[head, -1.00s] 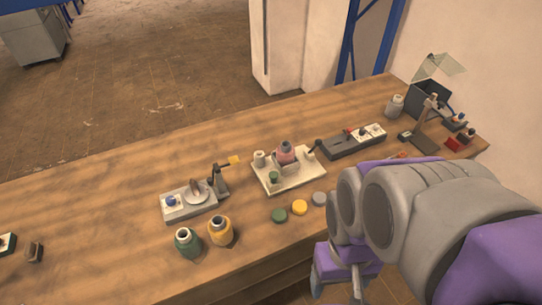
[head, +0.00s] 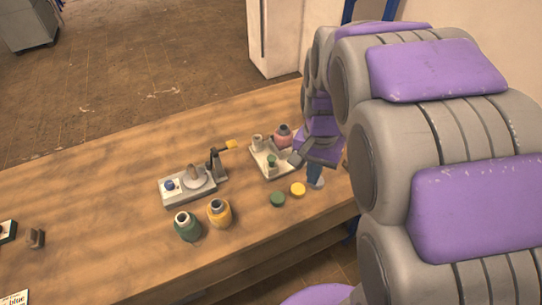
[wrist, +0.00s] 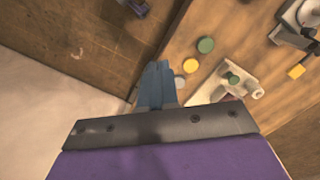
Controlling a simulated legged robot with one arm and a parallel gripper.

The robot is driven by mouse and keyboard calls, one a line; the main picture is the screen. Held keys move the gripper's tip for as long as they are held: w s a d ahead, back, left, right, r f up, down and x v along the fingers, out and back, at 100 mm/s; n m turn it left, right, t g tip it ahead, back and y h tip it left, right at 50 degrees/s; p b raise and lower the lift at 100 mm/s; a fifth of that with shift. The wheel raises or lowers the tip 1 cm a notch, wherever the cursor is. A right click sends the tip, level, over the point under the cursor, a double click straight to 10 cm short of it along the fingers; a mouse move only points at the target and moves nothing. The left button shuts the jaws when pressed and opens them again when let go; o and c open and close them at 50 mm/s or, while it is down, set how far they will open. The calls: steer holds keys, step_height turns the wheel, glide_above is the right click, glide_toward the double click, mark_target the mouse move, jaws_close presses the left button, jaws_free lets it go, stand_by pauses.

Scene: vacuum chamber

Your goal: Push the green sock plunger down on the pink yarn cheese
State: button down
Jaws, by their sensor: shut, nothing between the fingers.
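The pink yarn cheese (head: 283,135) stands upright at the back of a white base (head: 259,167) on the bench. The green sock plunger (head: 271,160) stands near the front of the same base; it also shows in the wrist view (wrist: 232,79), right of my fingers. My gripper (head: 314,178) is at the right of the base, with its fingers together and empty. The blue-grey fingers show in the wrist view (wrist: 158,72), apart from the plunger. The wrist mount hides most of the yarn cheese in that view.
Green (head: 277,199) and yellow (head: 298,189) discs lie in front of the base. My arm covers the bench's right side. The bench's back left is clear.

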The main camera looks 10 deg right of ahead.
steer(key=w+a+f+m, duration=0.1)
steer(key=w+f+m, duration=0.1)
steer(key=w, duration=0.5)
steer(key=w+a+f+m, duration=0.1)
steer(key=w+f+m, duration=0.15)
steer(key=w, duration=0.45)
steer(key=m, duration=0.2)
glide_toward(273, 157)
steer(key=shift+s+d+r+t+y, duration=0.25)
steer(key=shift+d+t+y, duration=0.05)
steer(key=shift+y, duration=0.1)
steer(key=shift+f, duration=0.15)
steer(key=shift+s+a+f+b, duration=0.15)
steer(key=shift+f+b, duration=0.85)
steer(key=shift+f, duration=0.7)
steer(key=shift+s+a+f+b, duration=0.15)
steer(key=shift+f+b, duration=0.8)
steer(key=shift+f, duration=0.75)
